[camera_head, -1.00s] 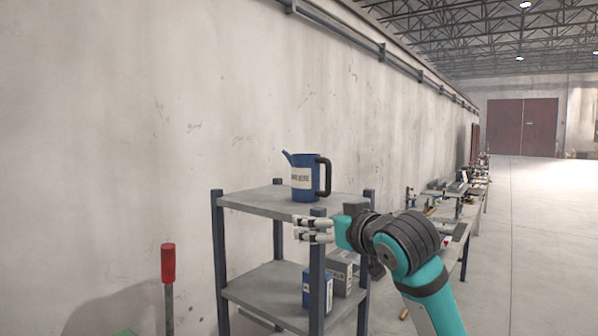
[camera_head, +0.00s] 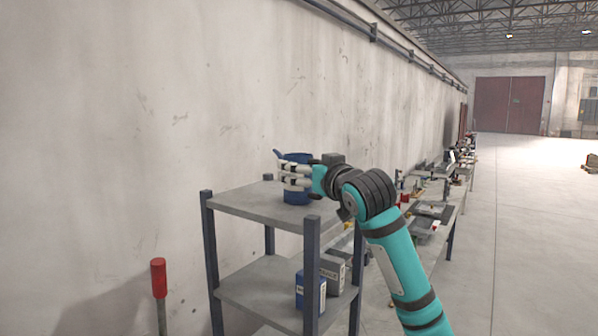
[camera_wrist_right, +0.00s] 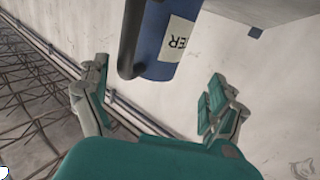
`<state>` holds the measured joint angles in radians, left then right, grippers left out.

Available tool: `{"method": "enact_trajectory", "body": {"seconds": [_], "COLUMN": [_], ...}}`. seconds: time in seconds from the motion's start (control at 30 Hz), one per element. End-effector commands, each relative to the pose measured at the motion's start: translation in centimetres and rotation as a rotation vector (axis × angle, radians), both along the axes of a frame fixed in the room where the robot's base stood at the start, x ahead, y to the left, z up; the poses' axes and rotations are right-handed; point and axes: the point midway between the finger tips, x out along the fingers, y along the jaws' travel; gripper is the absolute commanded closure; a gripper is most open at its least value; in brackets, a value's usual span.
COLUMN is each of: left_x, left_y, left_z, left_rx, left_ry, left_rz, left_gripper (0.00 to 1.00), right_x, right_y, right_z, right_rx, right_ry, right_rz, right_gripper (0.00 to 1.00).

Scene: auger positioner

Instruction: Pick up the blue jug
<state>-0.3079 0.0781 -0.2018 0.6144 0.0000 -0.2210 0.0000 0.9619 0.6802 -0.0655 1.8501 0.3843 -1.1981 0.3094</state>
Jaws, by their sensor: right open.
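The blue jug (camera_head: 297,197) stands on the top shelf of a grey rack (camera_head: 240,201). In the head view my right gripper (camera_head: 283,176) is in front of it and hides its label and most of its handle. In the right wrist view the jug (camera_wrist_right: 166,66), with a white label and dark handle, shows upside down between the spread fingers of the gripper (camera_wrist_right: 155,95). The fingers are open, with gaps on both sides of the jug, and I see no contact. My left gripper is not in view.
Blue and grey boxes (camera_head: 333,275) sit on the rack's lower shelf. Rack posts rise at the shelf corners. A red-handled rod (camera_head: 158,278) stands at the left front. A wall runs close behind. A cluttered table (camera_head: 430,220) lies beyond at right, with open floor further right.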

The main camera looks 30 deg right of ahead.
Motion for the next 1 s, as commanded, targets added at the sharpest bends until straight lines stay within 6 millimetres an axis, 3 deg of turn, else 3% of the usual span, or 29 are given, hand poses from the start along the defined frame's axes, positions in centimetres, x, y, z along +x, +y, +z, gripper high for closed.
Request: {"method": "enact_trajectory", "body": {"seconds": [0.3,0.47,0.7,1.0], "left_x": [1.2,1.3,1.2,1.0], "left_y": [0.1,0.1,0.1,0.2], "left_z": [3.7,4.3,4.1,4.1], "left_rx": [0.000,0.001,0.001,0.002], "left_ry": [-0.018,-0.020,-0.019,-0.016], "left_rz": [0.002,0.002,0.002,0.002], "left_gripper": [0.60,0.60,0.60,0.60], "right_x": [3.5,5.0,5.1,5.1], "right_y": [-1.3,-1.5,-1.5,-1.6], "right_z": [0.5,0.2,0.0,0.0], "right_rx": [0.001,0.000,-0.001,0.000], "right_ry": [0.003,0.001,-0.002,-0.001], "right_rz": [0.000,0.001,0.001,0.001], "right_gripper": [0.06,0.06,0.06,0.45]}}
